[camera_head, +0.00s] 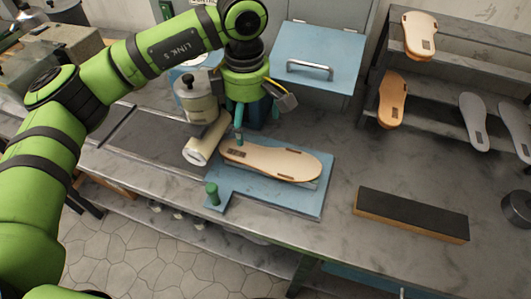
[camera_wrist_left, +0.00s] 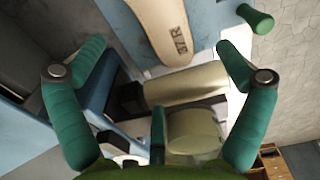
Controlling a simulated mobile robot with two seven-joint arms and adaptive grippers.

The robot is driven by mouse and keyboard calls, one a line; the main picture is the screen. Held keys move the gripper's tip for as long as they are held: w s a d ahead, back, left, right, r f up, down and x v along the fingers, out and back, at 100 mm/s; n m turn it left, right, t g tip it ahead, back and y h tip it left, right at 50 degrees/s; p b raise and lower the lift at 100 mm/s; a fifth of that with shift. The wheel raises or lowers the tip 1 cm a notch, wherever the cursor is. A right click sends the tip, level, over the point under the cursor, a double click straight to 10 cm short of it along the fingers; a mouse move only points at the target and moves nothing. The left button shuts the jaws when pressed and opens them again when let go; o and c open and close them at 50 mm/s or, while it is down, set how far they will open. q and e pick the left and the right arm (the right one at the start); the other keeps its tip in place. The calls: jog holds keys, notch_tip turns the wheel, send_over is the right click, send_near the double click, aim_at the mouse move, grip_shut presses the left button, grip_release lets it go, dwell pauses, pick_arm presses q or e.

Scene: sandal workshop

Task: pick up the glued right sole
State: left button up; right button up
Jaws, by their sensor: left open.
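A tan sole (camera_head: 275,163) lies flat on a blue plate (camera_head: 318,195) on the bench. It also shows in the left wrist view (camera_wrist_left: 163,28), with a dark mark reading like "37 R" on its near end. My left gripper (camera_head: 252,128) is above the heel end of the sole. Its green fingers are spread wide in the left wrist view (camera_wrist_left: 160,50), with nothing between them held. I cannot tell whether a fingertip touches the sole. My right gripper is not in view.
A green knob (camera_head: 212,193) rises at the plate's front corner. A black-topped block (camera_head: 412,213) lies to the right. A rack (camera_head: 450,55) holds several soles.

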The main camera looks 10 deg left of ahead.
aim_at(250, 150)
pick_arm(q)
notch_tip(250, 150, down, 4)
jog(key=shift+r+p, duration=0.25)
jog(key=shift+p, duration=0.2)
notch_tip(250, 150, down, 5)
jog(key=p, duration=0.3)
jog(key=shift+w+r, duration=0.1)
jog(key=shift+r, duration=0.05)
jog(key=shift+f, duration=0.4)
jog(key=c, duration=1.2)
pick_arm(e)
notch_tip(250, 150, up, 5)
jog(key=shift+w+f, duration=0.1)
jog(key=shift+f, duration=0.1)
